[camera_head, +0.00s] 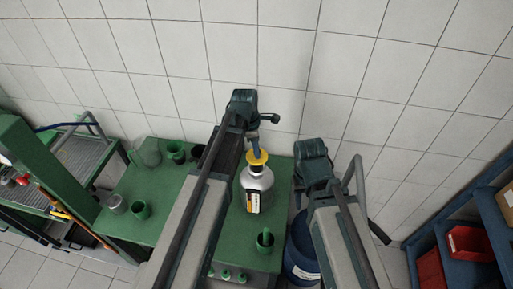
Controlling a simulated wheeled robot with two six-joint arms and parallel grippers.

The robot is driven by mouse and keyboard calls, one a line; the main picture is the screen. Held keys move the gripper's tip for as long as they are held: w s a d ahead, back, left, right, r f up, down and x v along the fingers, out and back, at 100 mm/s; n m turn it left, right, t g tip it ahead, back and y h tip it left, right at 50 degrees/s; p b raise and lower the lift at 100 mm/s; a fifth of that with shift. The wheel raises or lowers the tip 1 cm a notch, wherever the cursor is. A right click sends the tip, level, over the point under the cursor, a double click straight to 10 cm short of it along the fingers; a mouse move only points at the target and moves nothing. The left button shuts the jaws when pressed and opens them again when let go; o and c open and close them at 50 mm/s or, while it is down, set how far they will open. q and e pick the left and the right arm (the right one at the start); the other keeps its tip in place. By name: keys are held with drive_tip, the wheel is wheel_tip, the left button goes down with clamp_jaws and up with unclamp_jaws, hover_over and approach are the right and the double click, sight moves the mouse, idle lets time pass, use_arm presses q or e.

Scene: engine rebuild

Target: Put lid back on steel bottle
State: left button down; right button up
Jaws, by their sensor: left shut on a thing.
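The steel bottle (256,186) stands upright on the green table, a rounded silver body with a black, white and orange label. A yellow lid (257,159) is directly over its neck; I cannot tell whether it is seated or just above. My left gripper (256,148) comes down from above and is shut on the lid. My left arm passes to the left of the bottle. My right arm is folded to the right, off the table edge; the dark end of its gripper (379,234) points down, and its jaw state is unclear.
The green table (170,215) carries several green cups and a glass jar (146,152) at left. A green cup (265,240) stands in front of the bottle. A blue drum (301,262) is beside the table. A shelf with red bins (468,243) is at far right.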

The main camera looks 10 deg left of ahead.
use_arm(q)
drive_tip(key=shift+f+b, duration=2.25)
drive_tip(key=shift+f, duration=0.3)
drive_tip(key=shift+f, duration=0.15)
drive_tip(key=shift+c, duration=0.2)
unclamp_jaws()
idle(0.4)
drive_tip(key=shift+r+p, duration=3.4)
drive_tip(key=shift+r, duration=0.15)
